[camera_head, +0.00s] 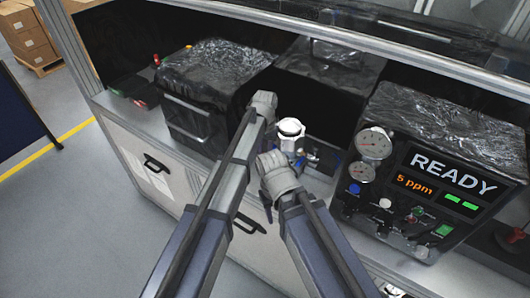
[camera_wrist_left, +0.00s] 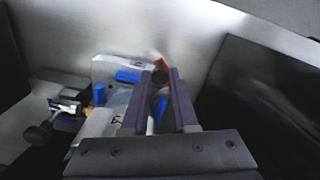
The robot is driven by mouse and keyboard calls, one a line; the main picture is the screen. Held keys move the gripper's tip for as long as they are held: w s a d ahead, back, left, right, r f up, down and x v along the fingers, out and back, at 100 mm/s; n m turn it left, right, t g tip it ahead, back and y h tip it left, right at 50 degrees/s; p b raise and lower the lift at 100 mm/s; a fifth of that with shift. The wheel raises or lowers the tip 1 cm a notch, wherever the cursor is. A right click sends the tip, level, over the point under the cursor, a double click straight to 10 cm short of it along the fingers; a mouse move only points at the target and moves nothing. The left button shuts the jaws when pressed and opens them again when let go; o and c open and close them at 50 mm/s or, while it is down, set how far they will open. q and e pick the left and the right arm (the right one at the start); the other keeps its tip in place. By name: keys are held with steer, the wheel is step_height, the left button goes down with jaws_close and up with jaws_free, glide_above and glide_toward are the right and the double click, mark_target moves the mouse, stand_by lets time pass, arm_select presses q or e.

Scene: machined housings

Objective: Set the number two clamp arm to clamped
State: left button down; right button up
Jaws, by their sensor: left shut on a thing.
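A pale machined housing (camera_head: 290,130) stands on the bench between my two wrists, with small blue parts around its foot. In the left wrist view, a white fixture (camera_wrist_left: 110,68) carries blue blocks (camera_wrist_left: 128,76) and a dark printed mark too blurred to read. My left gripper (camera_wrist_left: 160,76) is shut on a dark piece with a red end (camera_wrist_left: 160,64), which looks like a clamp arm; its number cannot be read. In the head view, my left wrist hides the fingers.
A gauge panel (camera_head: 425,185) reading READY and 5 ppm stands at the right. A film-wrapped dark box (camera_head: 205,90) stands at the left and another (camera_head: 330,75) behind. In the left wrist view, a black knob (camera_wrist_left: 40,133) sits at the left and a dark panel (camera_wrist_left: 255,95) at the right.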

arm_select(q)
steer(key=c, duration=0.7)
jaws_free()
step_height(320, 180, up, 8)
steer(key=p, duration=0.8)
steer(key=shift+f, duration=0.1)
steer(key=shift+f, duration=0.1)
steer(key=shift+y, duration=0.6)
steer(key=s+a+f+b, duration=0.3)
steer(key=s+f+b, duration=0.3)
steer(key=s, duration=0.2)
steer(key=s+a+f+b, duration=0.3)
steer(key=s+f+b, duration=0.4)
steer(key=s, duration=0.2)
steer(key=s+a+f+b, duration=0.3)
steer(key=s+f+b, duration=0.4)
steer(key=s, duration=0.1)
steer(key=shift+s+a, duration=0.1)
steer(key=shift+s, duration=0.05)
